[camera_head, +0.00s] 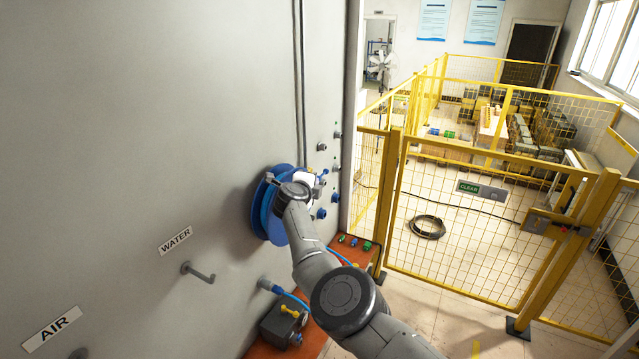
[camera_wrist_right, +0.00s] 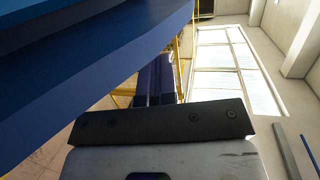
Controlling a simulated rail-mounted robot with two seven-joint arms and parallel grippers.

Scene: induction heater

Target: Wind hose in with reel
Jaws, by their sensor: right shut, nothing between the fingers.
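The blue hose reel (camera_head: 262,212) is mounted on the grey wall panel in the head view. Its blue discs (camera_wrist_right: 80,75) fill the upper left of the right wrist view, very close to the camera. My right arm reaches up to the reel, and its wrist covers part of the reel. My right gripper (camera_wrist_right: 154,80) is shut and empty, with its fingers beside the reel. Whether they touch it cannot be told. A thin blue hose (camera_head: 343,257) shows near the red-brown ledge, and another blue piece (camera_head: 294,299) shows lower down. My left gripper is out of view.
Blue and grey fittings (camera_head: 321,213) stick out of the panel right of the reel. A hook (camera_head: 198,273) juts out under the WATER label (camera_head: 176,240). A yellow mesh fence (camera_head: 470,215) stands to the right, with a coiled hose (camera_head: 427,227) on the floor behind it.

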